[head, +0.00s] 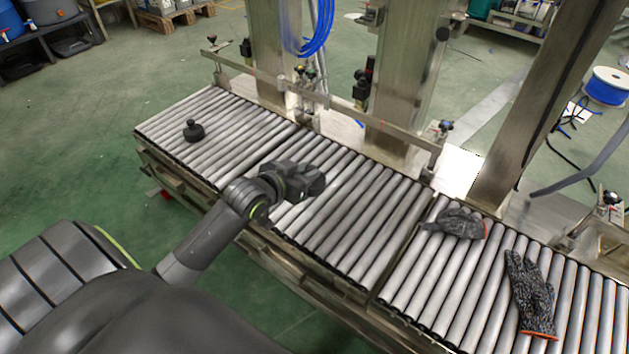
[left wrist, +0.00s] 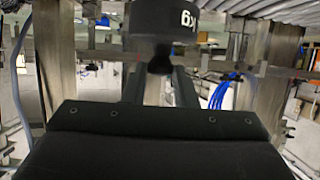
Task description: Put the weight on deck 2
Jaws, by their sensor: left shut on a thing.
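My left gripper (head: 303,181) is over the middle roller section (head: 345,215). In the left wrist view it is shut on a dark weight (left wrist: 163,20) marked "kg", gripping at its narrow neck; the lettering appears upside down. In the head view the held weight is hidden or cannot be told apart from the dark gripper. Another black weight with a round knob (head: 193,131) stands upright on the left roller section (head: 160,125). I see no deck numbers. My right gripper is not in view.
A grey glove (head: 457,224) and a speckled glove with an orange cuff (head: 530,295) lie on the right roller section (head: 425,290). Steel posts (head: 405,80) and a rail (head: 375,117) stand behind the rollers. The middle section's visible rollers are clear.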

